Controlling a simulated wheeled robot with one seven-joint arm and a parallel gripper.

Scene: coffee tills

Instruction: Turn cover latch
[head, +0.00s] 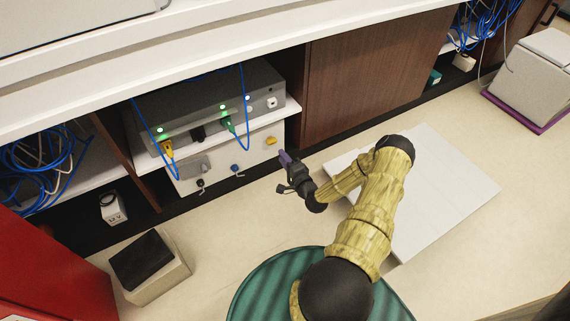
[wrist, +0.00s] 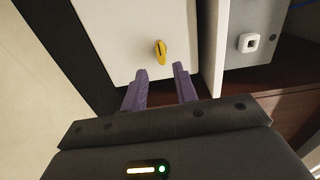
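The cover latch looks to be the small yellow tab (wrist: 160,52) with a dark slot, on the white cover panel (wrist: 125,35) in the wrist view. In the head view the yellow tab (head: 271,140) is at the upper right of the white panel (head: 220,163), under the shelf. My gripper (wrist: 160,70) is open, its purple fingers apart with nothing between them. In the wrist view the tab appears just beyond the gap between the fingertips. In the head view my gripper (head: 284,158) is just right of the panel. I cannot tell the exact distance.
A grey box (head: 215,100) with green lights and blue cables sits on the shelf above the panel. A blue knob (head: 235,168) and a grey piece (head: 193,166) are also on the panel. A brown cabinet door (head: 365,75) stands to the right. A pale floor board (head: 440,190) lies under my arm.

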